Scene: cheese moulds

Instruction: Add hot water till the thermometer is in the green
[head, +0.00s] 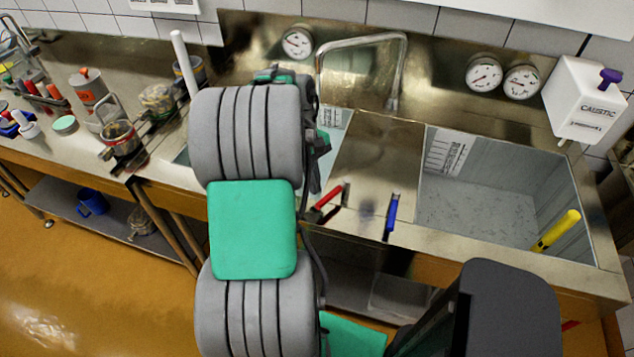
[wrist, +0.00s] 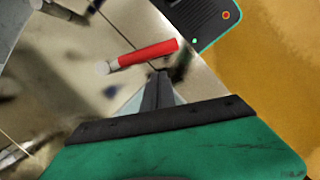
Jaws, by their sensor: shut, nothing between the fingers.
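A red lever (head: 328,203) and a blue lever (head: 391,215) stand at the front edge of the metal sink unit. In the wrist view the red lever (wrist: 145,53) lies just beyond my gripper (wrist: 160,78). The fingers are shut and empty, with their tips close below the red lever; I cannot tell whether they touch it. My arm hides the gripper in the head view. Round dials are on the back wall: one at left (head: 297,42), and a pair at right (head: 484,73) and (head: 521,82). Their readings are too small to tell.
A steel tap (head: 362,41) rises behind the sink. The right basin (head: 480,205) holds a yellow rod (head: 557,232) leaning at its right. A white CAUSTIC box (head: 585,100) hangs at right. Jars and tools crowd the left counter (head: 130,60). My arm hides most of the left basin.

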